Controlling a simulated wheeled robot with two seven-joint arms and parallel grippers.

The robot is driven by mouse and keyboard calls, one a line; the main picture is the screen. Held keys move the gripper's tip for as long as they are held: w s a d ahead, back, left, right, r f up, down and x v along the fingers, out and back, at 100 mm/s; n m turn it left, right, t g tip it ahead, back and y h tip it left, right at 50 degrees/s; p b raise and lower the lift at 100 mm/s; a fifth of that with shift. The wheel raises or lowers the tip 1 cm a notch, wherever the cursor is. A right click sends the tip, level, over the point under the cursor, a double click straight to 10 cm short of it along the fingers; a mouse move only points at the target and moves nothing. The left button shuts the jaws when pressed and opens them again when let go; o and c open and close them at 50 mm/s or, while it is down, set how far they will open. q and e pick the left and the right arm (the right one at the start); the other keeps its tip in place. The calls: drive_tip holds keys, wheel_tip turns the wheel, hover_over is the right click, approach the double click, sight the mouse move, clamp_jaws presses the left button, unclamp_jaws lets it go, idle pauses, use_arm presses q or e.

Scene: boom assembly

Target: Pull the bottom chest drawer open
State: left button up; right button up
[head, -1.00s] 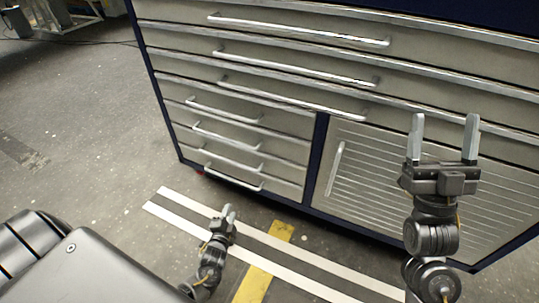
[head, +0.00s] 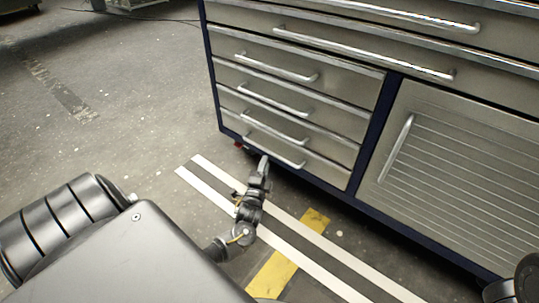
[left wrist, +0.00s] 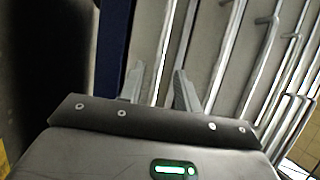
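The bottom chest drawer (head: 328,174) is the lowest of the small drawers at the chest's left, and it looks shut. Its silver bar handle (head: 285,157) runs across the front. My left gripper (head: 264,162) is just in front of and below this handle, pointing at the drawer. In the left wrist view, the two fingers of my left gripper (left wrist: 159,72) stand apart, with a bright bar or edge running between them. I cannot tell whether that is the bottom handle or whether the fingers touch it. My right gripper is out of view.
More small drawers with bar handles (head: 278,68) sit above, wide drawers higher up. A ribbed door (head: 465,165) is on the right beyond a dark blue post. The floor (head: 120,120) left of the chest is clear, with white and yellow stripes (head: 290,255) in front.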

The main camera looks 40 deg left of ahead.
sight(269, 153)
use_arm(q)
drive_tip(key=b+x, duration=0.2)
drive_tip(key=x, duration=0.4)
drive_tip(key=shift+w, duration=0.15)
clamp_jaws()
